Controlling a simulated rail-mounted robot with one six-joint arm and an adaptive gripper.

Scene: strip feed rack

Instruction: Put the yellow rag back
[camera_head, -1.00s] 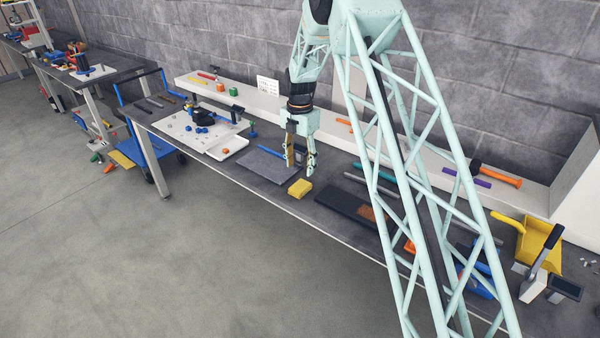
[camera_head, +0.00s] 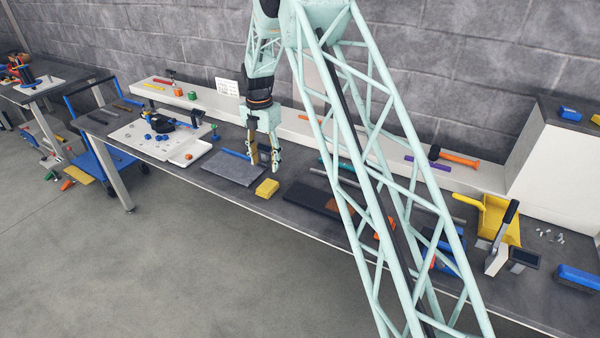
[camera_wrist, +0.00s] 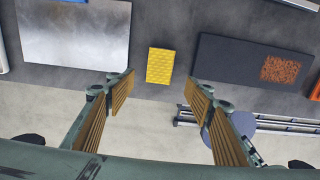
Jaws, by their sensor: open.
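The yellow rag (camera_head: 267,188) is a small folded block lying on the dark bench top near its front edge. In the wrist view the yellow rag (camera_wrist: 160,65) lies ahead of my fingertips, roughly centred between them, with a textured top. My gripper (camera_head: 264,164) is open and empty, held above the bench close to the rag. In the wrist view my gripper (camera_wrist: 158,82) shows two wood-coloured finger pads spread wide, not touching the rag.
A grey metal plate (camera_head: 232,168) lies left of the rag. A dark board (camera_wrist: 240,60) with a brown patch lies right of it. A white tray (camera_head: 150,138) with small parts stands further left. A yellow dustpan (camera_head: 497,222) and a brush are at the right.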

